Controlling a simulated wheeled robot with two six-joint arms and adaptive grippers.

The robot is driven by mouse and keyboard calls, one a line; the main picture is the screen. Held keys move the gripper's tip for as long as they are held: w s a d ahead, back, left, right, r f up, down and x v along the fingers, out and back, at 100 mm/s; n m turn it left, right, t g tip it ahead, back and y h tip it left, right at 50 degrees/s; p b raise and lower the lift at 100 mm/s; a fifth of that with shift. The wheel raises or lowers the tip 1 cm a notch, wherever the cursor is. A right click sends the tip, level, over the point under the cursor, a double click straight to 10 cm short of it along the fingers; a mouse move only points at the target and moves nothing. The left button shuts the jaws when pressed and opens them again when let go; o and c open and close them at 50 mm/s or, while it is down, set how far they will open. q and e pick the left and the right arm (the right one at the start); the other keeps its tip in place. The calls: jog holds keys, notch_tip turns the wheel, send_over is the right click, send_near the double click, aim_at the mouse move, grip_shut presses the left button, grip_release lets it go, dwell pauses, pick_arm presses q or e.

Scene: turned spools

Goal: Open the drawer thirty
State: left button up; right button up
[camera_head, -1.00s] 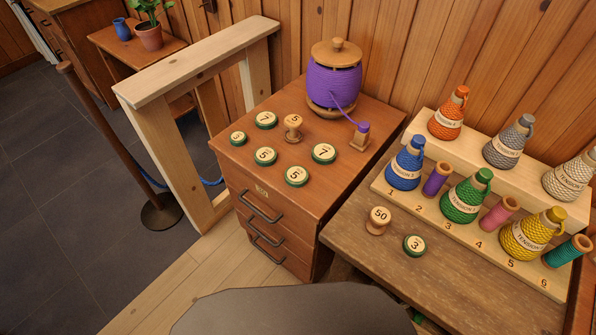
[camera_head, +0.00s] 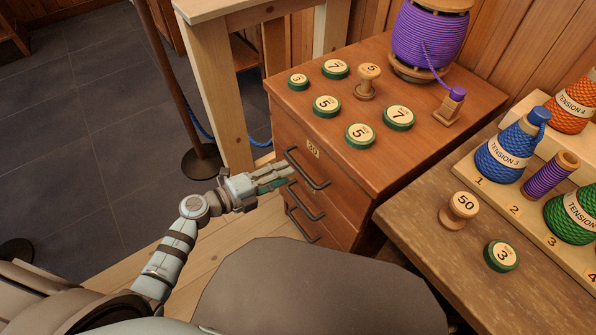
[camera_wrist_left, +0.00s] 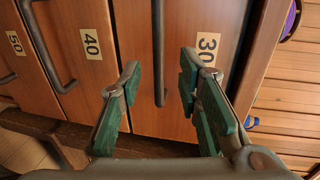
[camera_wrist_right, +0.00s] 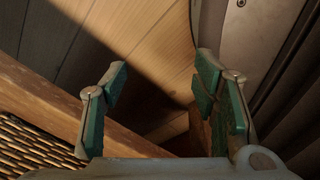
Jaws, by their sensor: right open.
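Drawer thirty is the top drawer of the brown cabinet, marked with a "30" label (camera_head: 313,148) that also shows in the left wrist view (camera_wrist_left: 208,42). Its front looks closed. Its dark bar handle (camera_head: 306,168) also runs between my left fingers in the left wrist view (camera_wrist_left: 158,50). My left gripper (camera_head: 281,178) is at the cabinet front by this handle, open, with one finger on each side of the bar. I cannot tell whether a finger touches it. My right gripper (camera_wrist_right: 160,72) is open and empty, seen only in its wrist view.
Drawers "40" (camera_wrist_left: 91,44) and "50" (camera_wrist_left: 14,43) lie below, with similar handles. Several round discs and a purple cord spool (camera_head: 428,38) stand on the cabinet top. A wooden bench (camera_head: 425,220) adjoins at right. A wooden frame (camera_head: 222,90) and a post (camera_head: 168,70) stand left.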

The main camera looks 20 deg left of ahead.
aim_at(299, 167)
pick_arm(q)
jog(key=b+x, duration=0.1)
jog(key=x, duration=0.5)
jog(key=shift+w+f, duration=0.1)
pick_arm(e)
jog(key=shift+w+d+f, duration=0.3)
jog(key=shift+f, duration=0.15)
jog(key=shift+w+d+f, duration=0.25)
jog(key=shift+f, duration=0.15)
pick_arm(q)
grip_shut()
pick_arm(e)
jog(key=shift+s, duration=0.15)
